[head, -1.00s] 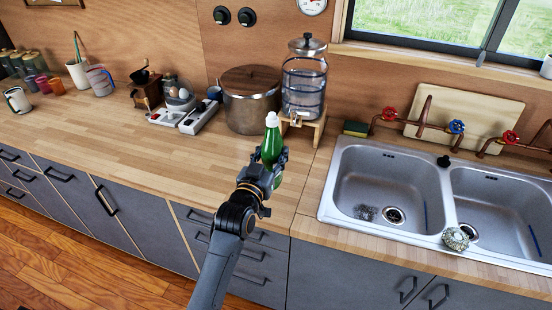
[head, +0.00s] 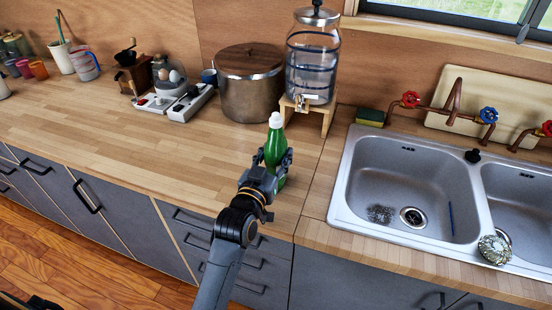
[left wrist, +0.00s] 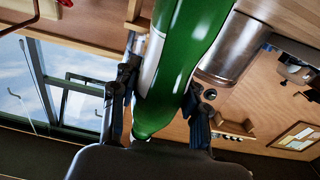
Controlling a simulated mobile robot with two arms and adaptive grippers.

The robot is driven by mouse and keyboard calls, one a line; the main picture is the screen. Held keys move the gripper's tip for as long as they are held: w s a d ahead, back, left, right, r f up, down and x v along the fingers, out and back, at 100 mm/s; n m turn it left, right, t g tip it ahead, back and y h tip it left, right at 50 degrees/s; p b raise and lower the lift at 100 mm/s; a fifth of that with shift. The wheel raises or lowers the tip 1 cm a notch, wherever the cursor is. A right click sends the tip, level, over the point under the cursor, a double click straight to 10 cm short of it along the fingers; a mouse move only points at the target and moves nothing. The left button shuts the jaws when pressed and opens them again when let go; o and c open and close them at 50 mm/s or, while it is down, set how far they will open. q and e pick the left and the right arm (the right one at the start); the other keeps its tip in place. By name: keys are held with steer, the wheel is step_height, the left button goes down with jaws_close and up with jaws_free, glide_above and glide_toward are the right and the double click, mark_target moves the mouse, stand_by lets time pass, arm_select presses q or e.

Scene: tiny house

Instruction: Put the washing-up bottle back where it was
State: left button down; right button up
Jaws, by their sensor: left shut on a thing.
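The washing-up bottle (head: 275,143) is green with a white cap and stands upright in the head view, over the counter left of the sink. My left gripper (head: 272,166) is shut around its lower body. In the left wrist view the green bottle (left wrist: 185,60) fills the space between the two fingers of my left gripper (left wrist: 165,105). The gripper hides part of the bottle's lower end, so I cannot tell whether its base touches the counter. My right gripper is not in the frames.
A double sink (head: 410,195) lies to the right, with a sponge (head: 370,117) behind it. A glass dispenser (head: 312,65) on a wooden stand (head: 318,119) and a big pot (head: 250,90) stand behind the bottle.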

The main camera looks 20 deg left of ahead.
arm_select(q)
steer(key=shift+s+r, duration=0.1)
steer(key=shift+r, duration=0.05)
steer(key=shift+s+d, duration=0.1)
steer(key=shift+s, duration=0.05)
steer(key=c, duration=1.1)
jaws_free()
steer(key=shift+f, duration=0.2)
steer(key=o, duration=0.4)
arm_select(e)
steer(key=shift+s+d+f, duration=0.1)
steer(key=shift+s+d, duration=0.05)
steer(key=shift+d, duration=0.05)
arm_select(q)
steer(key=shift+r, duration=0.1)
